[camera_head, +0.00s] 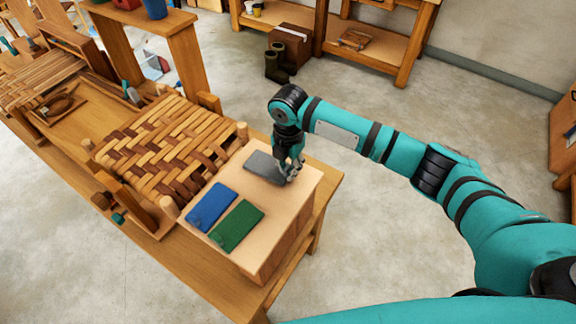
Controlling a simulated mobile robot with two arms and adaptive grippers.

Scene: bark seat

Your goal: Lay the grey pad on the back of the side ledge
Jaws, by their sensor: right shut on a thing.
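The grey pad (262,166) lies at or just above the back of the light wooden side ledge (274,216), near its far edge. My right gripper (290,174) is over the pad's right end and shut on it. I cannot tell whether the pad touches the ledge top. A blue pad (211,207) and a green pad (237,226) lie side by side on the ledge, nearer the front left. My left gripper is not in view.
A woven bark seat (165,148) stands left of the ledge on the wooden bench (150,246). Tools and a small tray (59,107) lie farther left. Shelves (365,42) with boots (276,66) beside them stand at the back. The floor right of the bench is clear.

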